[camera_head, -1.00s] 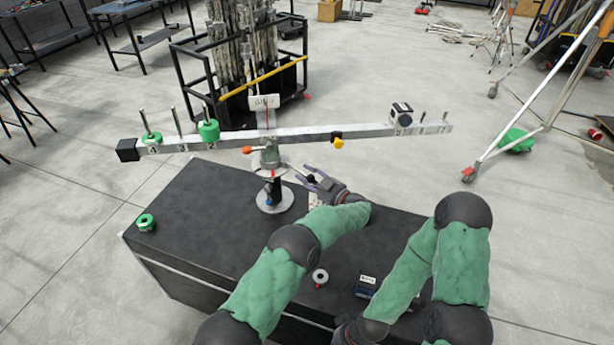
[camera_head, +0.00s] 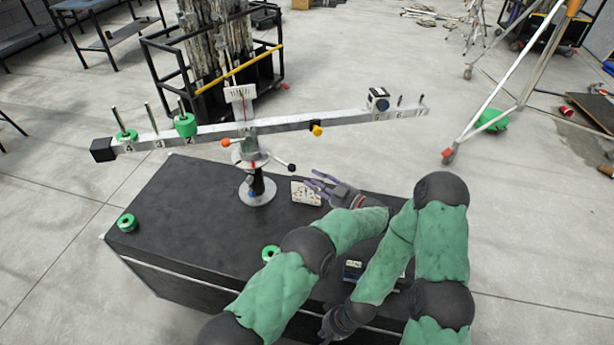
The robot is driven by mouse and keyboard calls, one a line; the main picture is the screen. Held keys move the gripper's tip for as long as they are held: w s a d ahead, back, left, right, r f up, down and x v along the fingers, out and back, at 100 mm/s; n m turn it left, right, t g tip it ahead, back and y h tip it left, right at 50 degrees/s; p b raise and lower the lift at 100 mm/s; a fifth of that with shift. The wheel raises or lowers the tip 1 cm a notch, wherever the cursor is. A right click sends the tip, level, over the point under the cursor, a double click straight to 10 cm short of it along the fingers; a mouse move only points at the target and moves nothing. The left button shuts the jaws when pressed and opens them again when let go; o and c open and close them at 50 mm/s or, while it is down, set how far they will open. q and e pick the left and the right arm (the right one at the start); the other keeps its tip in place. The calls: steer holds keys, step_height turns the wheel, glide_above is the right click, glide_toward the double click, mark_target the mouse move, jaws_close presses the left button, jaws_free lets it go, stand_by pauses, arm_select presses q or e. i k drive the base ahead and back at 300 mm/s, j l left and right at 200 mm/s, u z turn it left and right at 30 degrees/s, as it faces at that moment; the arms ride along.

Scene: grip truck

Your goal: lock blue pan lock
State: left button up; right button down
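The balance stand (camera_head: 257,183) rises from a round base on the black table. A small blue part (camera_head: 252,193), perhaps the blue pan lock, shows low on the stand. An orange-red knob (camera_head: 226,142) sticks out left of the stand's head, and a lever with a black knob (camera_head: 292,168) sticks out right. My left gripper (camera_head: 318,186) is open and empty, right of the black knob and apart from it, by a white card (camera_head: 305,192). My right gripper (camera_head: 328,334) is low at the bottom edge; its fingers are too hidden to judge.
The long beam (camera_head: 290,122) slants across above the table, with green weights (camera_head: 185,124) on its left and a dark block (camera_head: 378,99) on its right. Green rings lie at the table's left (camera_head: 127,222) and front (camera_head: 271,252).

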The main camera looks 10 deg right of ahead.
mark_target(249, 179)
steer(key=k, duration=1)
